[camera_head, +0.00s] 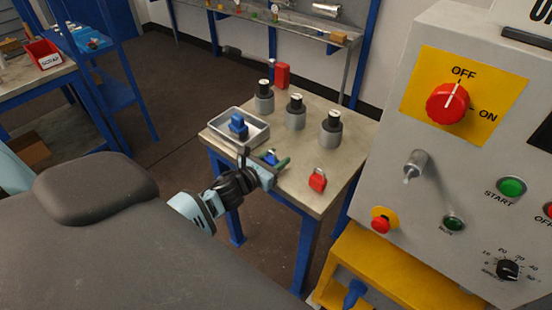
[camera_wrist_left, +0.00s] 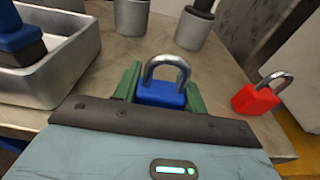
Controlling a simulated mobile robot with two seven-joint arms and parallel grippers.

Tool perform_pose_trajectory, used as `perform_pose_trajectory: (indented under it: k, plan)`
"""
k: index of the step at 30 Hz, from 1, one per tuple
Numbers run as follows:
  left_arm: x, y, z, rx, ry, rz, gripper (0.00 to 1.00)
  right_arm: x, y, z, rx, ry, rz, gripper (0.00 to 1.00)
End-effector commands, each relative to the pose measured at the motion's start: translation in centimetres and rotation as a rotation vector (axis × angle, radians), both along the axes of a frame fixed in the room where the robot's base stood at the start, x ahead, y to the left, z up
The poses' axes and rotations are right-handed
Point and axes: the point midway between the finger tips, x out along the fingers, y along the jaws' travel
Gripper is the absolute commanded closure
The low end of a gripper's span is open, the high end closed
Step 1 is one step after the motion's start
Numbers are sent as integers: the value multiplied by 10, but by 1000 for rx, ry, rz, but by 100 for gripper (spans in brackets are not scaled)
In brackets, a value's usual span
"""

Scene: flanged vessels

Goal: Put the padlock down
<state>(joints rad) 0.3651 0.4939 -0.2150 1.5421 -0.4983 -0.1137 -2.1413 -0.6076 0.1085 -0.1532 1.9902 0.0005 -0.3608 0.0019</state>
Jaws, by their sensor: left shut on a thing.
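My left gripper (camera_head: 267,161) reaches over the near part of the workbench. Its green fingers are shut on a blue padlock (camera_head: 270,157). In the left wrist view the blue padlock (camera_wrist_left: 160,94) sits between the two fingers (camera_wrist_left: 160,90), its grey shackle upright and pointing away from the wrist. I cannot tell whether the padlock touches the table. A red padlock (camera_head: 317,180) rests on the table to the right of the gripper, apart from it; it also shows in the left wrist view (camera_wrist_left: 257,98). My right gripper is not in view.
The workbench top (camera_head: 290,190) is bare around the gripper. A metal tray (camera_head: 217,134) with a blue item (camera_head: 238,125) stands left. Several grey cylinders with black tops (camera_head: 296,112) and a red object (camera_head: 282,75) stand behind. A control panel (camera_head: 440,160) stands right.

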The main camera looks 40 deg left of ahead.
Motion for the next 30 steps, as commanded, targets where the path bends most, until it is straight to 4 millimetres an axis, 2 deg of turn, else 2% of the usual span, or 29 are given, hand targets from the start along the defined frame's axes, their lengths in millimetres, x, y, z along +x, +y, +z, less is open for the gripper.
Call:
perform_pose_trajectory:
  k: [7,8,12,24,30]
  plan:
    - [0,0,-4,-1,1,0,83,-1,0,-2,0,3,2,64]
    - [0,0,-4,-1,1,0,56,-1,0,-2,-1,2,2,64]
    - [0,0,-2,-1,0,0,38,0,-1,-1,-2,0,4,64]
    - [-1,0,3,1,-2,0,37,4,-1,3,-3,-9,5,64]
    - [-26,2,4,1,1,0,37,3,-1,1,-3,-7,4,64]
